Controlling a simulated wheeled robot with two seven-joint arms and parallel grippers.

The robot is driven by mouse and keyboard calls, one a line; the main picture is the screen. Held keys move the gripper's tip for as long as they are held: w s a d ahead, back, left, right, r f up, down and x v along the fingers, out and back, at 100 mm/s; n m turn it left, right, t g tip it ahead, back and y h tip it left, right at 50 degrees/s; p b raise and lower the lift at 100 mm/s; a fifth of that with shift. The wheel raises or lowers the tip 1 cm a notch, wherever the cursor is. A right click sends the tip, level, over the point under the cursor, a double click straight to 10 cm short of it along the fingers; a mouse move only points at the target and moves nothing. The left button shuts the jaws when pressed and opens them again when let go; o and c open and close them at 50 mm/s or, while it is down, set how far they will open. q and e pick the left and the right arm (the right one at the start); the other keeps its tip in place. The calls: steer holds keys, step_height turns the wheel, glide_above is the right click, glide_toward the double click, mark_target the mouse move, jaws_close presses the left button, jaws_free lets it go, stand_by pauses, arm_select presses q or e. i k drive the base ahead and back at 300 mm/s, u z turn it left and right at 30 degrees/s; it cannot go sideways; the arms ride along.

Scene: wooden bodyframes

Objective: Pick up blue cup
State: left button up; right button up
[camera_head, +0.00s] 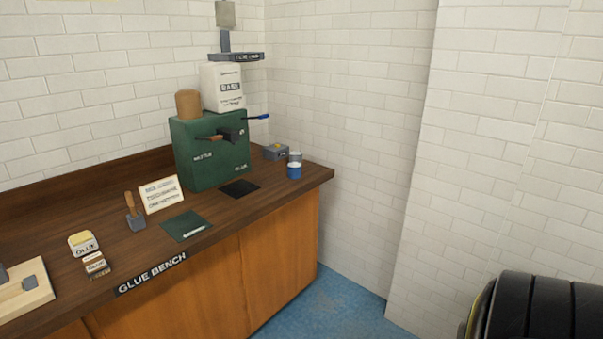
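The blue cup (294,171) stands upright on the right end of the dark wooden bench top (232,211), close to the bench's right edge. A pale grey cup (295,157) stands just behind it, partly hidden by it. Neither of my grippers shows in the head view.
A green machine (212,165) stands left of the cups, and a small grey box (276,152) sits behind and left of them. A dark mat (239,189) lies in front of the machine. Blue floor (335,305) is clear right of the bench. A dark ribbed object (530,305) fills the lower right.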

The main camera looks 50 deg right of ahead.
mark_target(294, 171)
steer(key=k, duration=0.3)
steer(key=z, duration=1.2)
steer(key=i, duration=0.45)
steer(key=z, duration=0.3)
